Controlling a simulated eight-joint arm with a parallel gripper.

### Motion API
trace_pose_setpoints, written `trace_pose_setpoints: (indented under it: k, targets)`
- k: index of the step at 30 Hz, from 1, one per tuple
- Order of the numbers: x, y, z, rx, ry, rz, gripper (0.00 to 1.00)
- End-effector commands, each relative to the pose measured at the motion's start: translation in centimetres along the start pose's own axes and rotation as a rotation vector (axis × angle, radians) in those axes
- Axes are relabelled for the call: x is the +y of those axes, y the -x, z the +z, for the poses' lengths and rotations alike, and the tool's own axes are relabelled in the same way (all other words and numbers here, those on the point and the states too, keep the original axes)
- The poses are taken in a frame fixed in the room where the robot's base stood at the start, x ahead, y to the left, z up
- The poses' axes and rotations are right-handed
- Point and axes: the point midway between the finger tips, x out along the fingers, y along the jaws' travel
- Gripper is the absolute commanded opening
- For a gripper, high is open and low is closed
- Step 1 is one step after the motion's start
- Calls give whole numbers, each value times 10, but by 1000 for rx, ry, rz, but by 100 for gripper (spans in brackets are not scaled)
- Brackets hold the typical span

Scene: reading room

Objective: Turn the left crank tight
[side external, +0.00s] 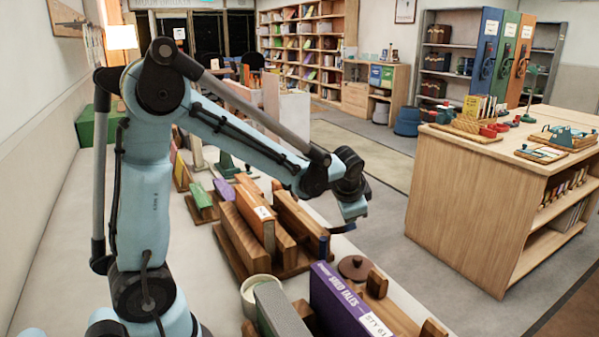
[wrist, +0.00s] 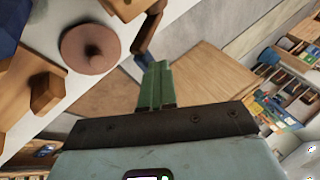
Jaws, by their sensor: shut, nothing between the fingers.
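My gripper (wrist: 155,88) is shut and empty, its green fingers pressed together in the wrist view. In the side external view it hangs over the right edge of the long white table, just right of the upright wooden boards. I cannot make out for certain which thing is the left crank. Dark hand wheels with spokes show on the coloured cabinet ends at the back right: the leftmost wheel (side external: 487,62) is on the blue panel, far from my gripper. A small dark blue piece (wrist: 146,60) shows just beyond my fingertips.
A round brown lid-like disc (side external: 355,267), also in the wrist view (wrist: 90,48), lies by a purple book (side external: 340,300). Wooden boards (side external: 243,236) stand beside my arm. Open floor separates the white table from a wooden shelf unit (side external: 470,200).

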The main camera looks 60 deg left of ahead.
Motion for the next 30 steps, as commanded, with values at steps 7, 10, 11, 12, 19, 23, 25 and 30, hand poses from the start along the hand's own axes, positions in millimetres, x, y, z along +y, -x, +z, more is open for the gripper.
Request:
trace_pose_setpoints:
  k: [7, 10, 11, 12, 19, 23, 25, 30]
  targets:
    - [8, -1, -1, 1, 1, 7, 0]
    - [9, -2, -1, 2, 2, 8, 0]
    - [9, -2, -1, 2, 2, 9, 0]
    - [10, -2, -2, 2, 2, 9, 0]
    - [10, -2, -2, 3, 3, 12, 0]
    - [10, -2, -2, 3, 3, 12, 0]
    - [10, -1, -2, 3, 3, 12, 0]
    - [-2, 5, -2, 1, 3, 8, 0]
